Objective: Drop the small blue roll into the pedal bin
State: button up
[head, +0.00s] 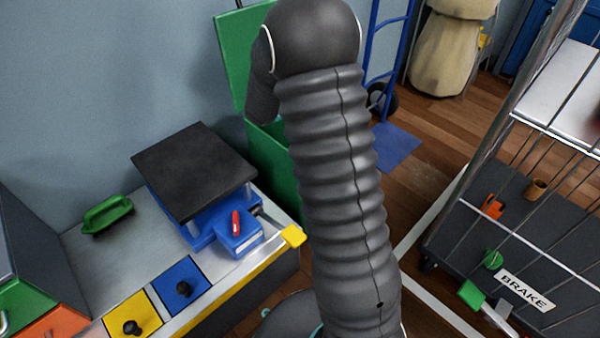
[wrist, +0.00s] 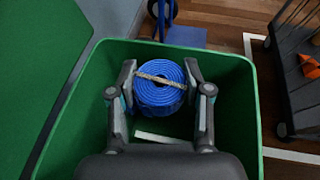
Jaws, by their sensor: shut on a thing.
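In the wrist view my gripper (wrist: 160,97) is shut on the small blue roll (wrist: 158,90), a coiled blue strap with a tan band across it. One finger is on each side of the roll. The roll is over the open mouth of the green pedal bin (wrist: 236,95), whose raised lid (wrist: 40,65) is at the left. How far the roll is above or below the rim is hard to tell. In the head view the bin (head: 272,150) and its lid (head: 236,50) are partly hidden behind my arm, and the gripper and roll are hidden.
A bench with a black-topped blue device (head: 195,170), a green handle (head: 108,214) and yellow and blue knob plates stands left of the bin. A blue hand truck (head: 385,60) is behind it. A wire cage trolley (head: 520,200) stands at the right, with bare wooden floor between.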

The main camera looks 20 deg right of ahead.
jog(key=shift+f+b, duration=1.05)
jog(key=shift+f, duration=1.05)
jog(key=o, duration=1.1)
jog(key=shift+o, duration=0.2)
jog(key=shift+a, duration=0.1)
jog(key=v, duration=1.2)
jog(key=shift+r, duration=0.1)
